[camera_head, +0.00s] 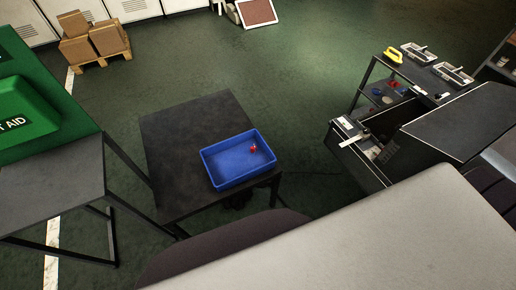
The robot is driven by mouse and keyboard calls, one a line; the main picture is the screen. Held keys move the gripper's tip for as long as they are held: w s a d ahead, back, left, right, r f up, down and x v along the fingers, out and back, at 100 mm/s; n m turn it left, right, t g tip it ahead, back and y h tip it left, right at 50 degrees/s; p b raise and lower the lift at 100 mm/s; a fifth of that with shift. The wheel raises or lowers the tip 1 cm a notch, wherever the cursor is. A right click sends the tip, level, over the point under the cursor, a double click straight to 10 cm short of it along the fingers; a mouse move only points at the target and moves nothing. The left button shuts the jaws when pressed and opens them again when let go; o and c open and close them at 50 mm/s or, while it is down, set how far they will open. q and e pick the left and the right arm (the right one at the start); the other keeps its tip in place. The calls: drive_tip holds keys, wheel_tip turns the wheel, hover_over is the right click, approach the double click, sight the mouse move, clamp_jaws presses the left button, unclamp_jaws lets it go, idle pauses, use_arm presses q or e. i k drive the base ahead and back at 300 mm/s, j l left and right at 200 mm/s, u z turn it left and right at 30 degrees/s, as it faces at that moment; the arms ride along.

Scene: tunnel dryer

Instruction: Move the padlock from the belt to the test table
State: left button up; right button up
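A blue tray (207,170) sits on a dark table (180,125) in the middle of the head view. A small red object (253,148) lies inside the tray near its right side; it is too small to tell whether it is the padlock. No belt can be clearly made out. Neither of my grippers is in view.
A black cart with an open drawer (358,165) stands at the right, with a yellow object (393,55) and small trays (418,53) on top. A green first aid case (22,110) is at the left. Boxes on a pallet (100,58) stand behind. A large pale surface (400,240) fills the bottom right.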

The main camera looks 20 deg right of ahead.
sight(176, 202)
drive_tip(key=j+z, duration=0.25)
drive_tip(key=z, duration=0.15)
drive_tip(key=j+z, duration=0.5)
drive_tip(key=z, duration=0.25)
drive_tip(key=j+z, duration=0.25)
drive_tip(key=z, duration=0.15)
